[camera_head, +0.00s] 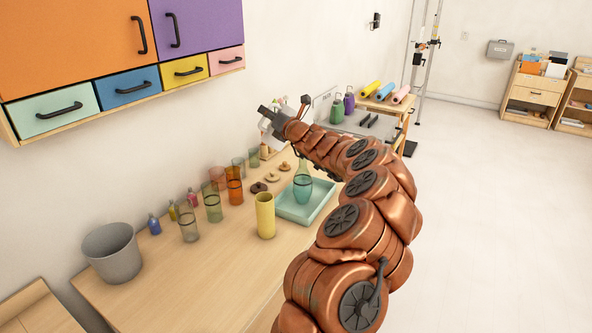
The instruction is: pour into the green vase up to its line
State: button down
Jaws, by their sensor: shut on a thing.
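A green glass vase (303,190) stands upright in a teal tray (324,196) on the wooden counter. A dark line rings it. My gripper (270,114) is up beyond the vase and to its left in the picture, above the back of the counter. It is shut on a pale grey-white thing (266,127), mostly hidden behind the fingers and wrist. Its shape and contents cannot be told. I see no stream falling into the vase. My arm passes just right of the vase and covers part of the tray's surroundings.
A yellow cylinder (265,216) stands left of the tray. Several coloured glasses (212,205), small bottles (154,225) and round brown pieces (258,187) line the counter. A grey bucket (112,252) stands at the near left. Cabinets (120,40) overhang the counter.

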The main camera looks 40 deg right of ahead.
jog(key=shift+d+r+m+p, duration=0.3)
jog(key=shift+m+p, duration=0.5)
jog(key=shift+p, duration=1)
dwell(2.8)
jog(key=shift+s+d+m+p, duration=0.1)
jog(key=shift+d+m+p, duration=0.05)
jog(key=shift+m+p, duration=0.2)
dwell(3.1)
